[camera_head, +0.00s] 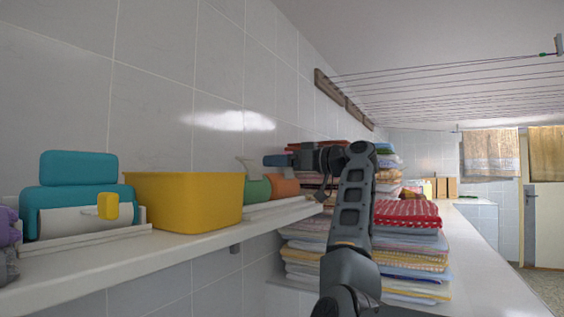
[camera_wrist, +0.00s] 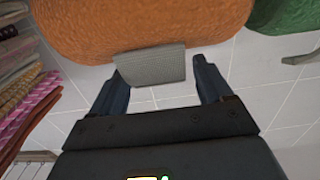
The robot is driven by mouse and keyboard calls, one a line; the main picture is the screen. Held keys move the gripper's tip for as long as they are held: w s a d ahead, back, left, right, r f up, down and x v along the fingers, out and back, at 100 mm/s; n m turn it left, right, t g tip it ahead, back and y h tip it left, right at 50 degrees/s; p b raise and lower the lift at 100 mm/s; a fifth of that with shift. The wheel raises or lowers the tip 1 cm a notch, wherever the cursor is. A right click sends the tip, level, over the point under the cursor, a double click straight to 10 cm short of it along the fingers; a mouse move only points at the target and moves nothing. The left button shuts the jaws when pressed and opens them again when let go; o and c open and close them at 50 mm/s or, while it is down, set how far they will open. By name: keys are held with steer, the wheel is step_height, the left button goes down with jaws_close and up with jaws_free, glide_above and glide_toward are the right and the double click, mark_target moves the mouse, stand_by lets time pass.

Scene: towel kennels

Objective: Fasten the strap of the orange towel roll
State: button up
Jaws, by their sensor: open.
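The orange towel roll (camera_head: 285,187) lies on the shelf in the head view, to the right of the green roll. It fills the top of the wrist view (camera_wrist: 140,25). Its grey strap end (camera_wrist: 150,66) sticks out from the roll towards my gripper (camera_wrist: 159,68). My gripper is open, with one finger on each side of the strap end; gaps show, wider on the right. In the head view my gripper (camera_head: 276,160) is just above the orange roll. The rest of the strap is hidden.
The green roll (camera_head: 257,189) is close beside the orange one, with a raised flap. A yellow bin (camera_head: 185,203) and a teal roll (camera_head: 75,193) stand further left on the white shelf (camera_head: 190,246). Folded towel stacks (camera_head: 410,250) stand behind and right of my arm.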

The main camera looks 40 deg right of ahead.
steer(key=c, duration=1)
steer(key=g+p, duration=0.2)
steer(key=p, duration=0.1)
steer(key=shift+w+a+r+h, duration=0.1)
steer(key=shift+w+r+h, duration=0.05)
steer(key=shift+w+h, duration=0.25)
steer(key=shift+c, duration=0.3)
steer(key=shift+w+a+f+g+p, duration=0.1)
steer(key=shift+w+f+g+p, duration=0.15)
steer(key=shift+g+p, duration=0.55)
steer(key=shift+a+f+g+h+p, duration=0.1)
steer(key=shift+f+g+h+p, duration=0.3)
steer(key=shift+f, duration=0.1)
steer(key=o, duration=1.1)
steer(key=shift+w, duration=0.1)
steer(key=shift+c, duration=0.2)
